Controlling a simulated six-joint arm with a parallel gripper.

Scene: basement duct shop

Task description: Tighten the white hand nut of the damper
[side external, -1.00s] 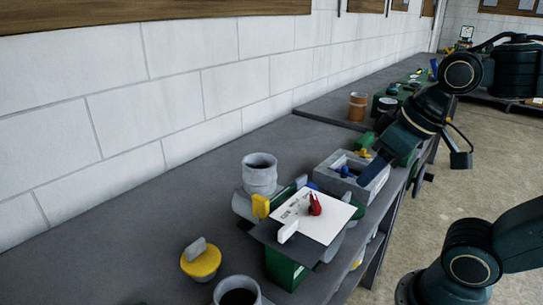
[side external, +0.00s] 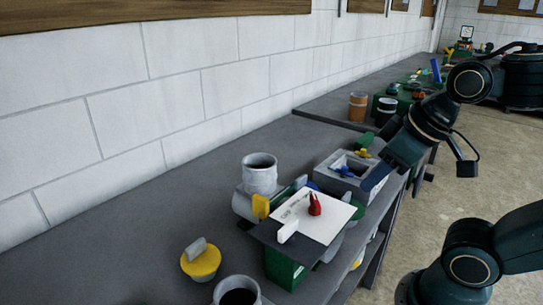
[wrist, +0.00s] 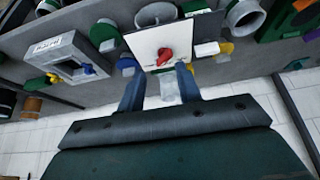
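The damper carries a white plate (side external: 312,216) with dark marks and a red pointer (side external: 315,205). A white wing-shaped hand nut (side external: 288,232) is at the plate's near edge. In the wrist view the plate (wrist: 145,42) and red pointer (wrist: 165,56) are ahead of my gripper, and the white hand nut (wrist: 207,49) appears at the plate's right side. My gripper (wrist: 160,86) is open, its two blue fingers apart with nothing held. In the side view my gripper (side external: 374,180) hangs right of the plate, clear of it, beside a grey box.
The grey box (side external: 342,181) holds a blue wing nut. A yellow knob (side external: 261,206) stands left of the plate. A yellow-based knob (side external: 201,261) and an upright grey duct (side external: 260,174) are on the bench. The wall side of the bench is clear.

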